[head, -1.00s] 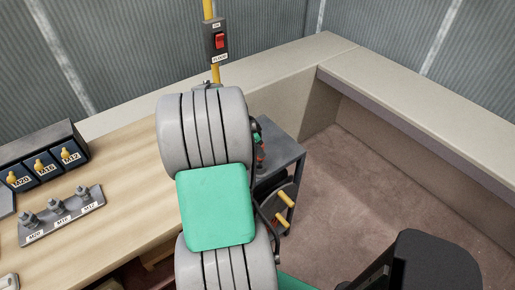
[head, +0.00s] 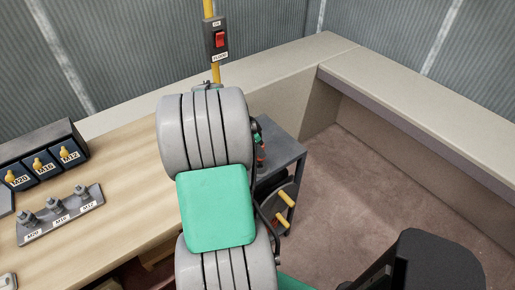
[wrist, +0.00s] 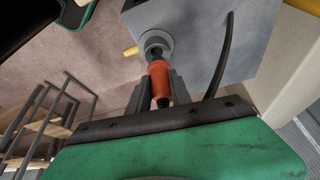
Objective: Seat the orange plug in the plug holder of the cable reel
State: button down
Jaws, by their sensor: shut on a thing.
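The orange plug (wrist: 160,82) is between the two fingers of my gripper (wrist: 159,74) in the wrist view, and the gripper is shut on it. The plug's dark front end points at a round grey holder (wrist: 156,39) with a dark centre. The tip is at or very near that centre; I cannot tell how deep it sits. In the head view the cable reel (head: 286,206), with yellow handles, is partly hidden behind my arm. A small bit of the orange plug (head: 261,161) shows beside my arm; the holder is not clear there.
A grey stand (head: 284,148) is beside the reel. A black cable (wrist: 223,55) runs right of the plug. The wooden bench (head: 130,190) holds labelled bins (head: 40,160) and a fittings rack (head: 60,213). A red switch (head: 219,39) is on a yellow pole. Open floor (head: 380,190) lies right.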

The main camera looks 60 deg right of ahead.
aim_at(256, 155)
jog(key=shift+f+b, duration=1.55)
jog(key=shift+f, duration=0.35)
jog(key=c, duration=1.1)
grip_release()
jog(key=v, duration=0.7)
jog(key=shift+a+r, duration=0.2)
jog(key=shift+r, duration=0.15)
